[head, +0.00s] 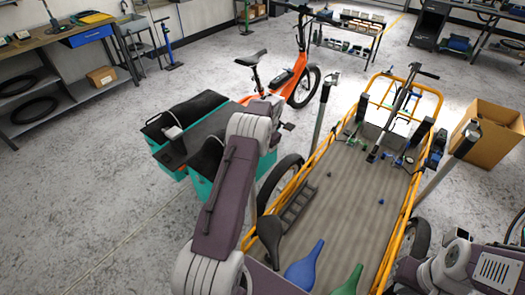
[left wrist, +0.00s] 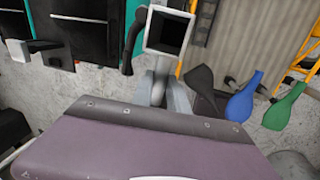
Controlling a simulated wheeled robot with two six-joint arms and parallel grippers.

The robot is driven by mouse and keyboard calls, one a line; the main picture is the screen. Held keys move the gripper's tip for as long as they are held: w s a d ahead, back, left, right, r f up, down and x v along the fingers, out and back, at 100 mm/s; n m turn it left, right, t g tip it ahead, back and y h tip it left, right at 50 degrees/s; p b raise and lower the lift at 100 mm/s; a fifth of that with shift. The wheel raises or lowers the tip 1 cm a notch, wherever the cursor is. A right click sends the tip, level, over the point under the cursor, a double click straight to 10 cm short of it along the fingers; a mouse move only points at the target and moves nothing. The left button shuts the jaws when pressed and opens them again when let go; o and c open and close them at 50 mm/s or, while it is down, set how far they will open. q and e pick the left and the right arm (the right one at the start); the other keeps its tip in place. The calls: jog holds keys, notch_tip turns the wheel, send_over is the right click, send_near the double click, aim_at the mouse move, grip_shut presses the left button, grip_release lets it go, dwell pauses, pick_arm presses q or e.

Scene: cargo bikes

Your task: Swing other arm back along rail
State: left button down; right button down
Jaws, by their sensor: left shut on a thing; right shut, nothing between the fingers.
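The cargo bed (head: 345,200) has yellow tubular rails (head: 290,188) along both sides. One grey upright arm (head: 321,115) stands by its left rail and another (head: 448,167) by its right rail; both lean outward at the top. My left gripper (left wrist: 166,92) shows in the left wrist view, its grey fingers shut at a pale square-ended piece (left wrist: 150,47); exactly how it grips is unclear. In the head view my own arm hides it. My right gripper (head: 428,272) is low at the right, shut and empty, apart from the right rail; its fingertips are hard to make out.
Teal boxes (head: 202,188) with black bags stand left of the bed. A dark paddle-shaped item, a blue bottle-shaped item (head: 304,268) and a green one (head: 347,281) lie at the bed's near end. A cardboard box (head: 492,145) stands right. An orange bike (head: 300,85) stands behind.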

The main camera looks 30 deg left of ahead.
pick_arm(q)
jog(key=shift+w+a+n, duration=0.1)
jog(key=shift+a+n, duration=0.15)
jog(key=shift+n, duration=0.15)
jog(key=shift+r, duration=0.1)
jog(key=c, duration=1.3)
grip_release()
notch_tip(320, 180, up, 9)
jog(key=d, duration=0.1)
jog(key=shift+d, duration=0.35)
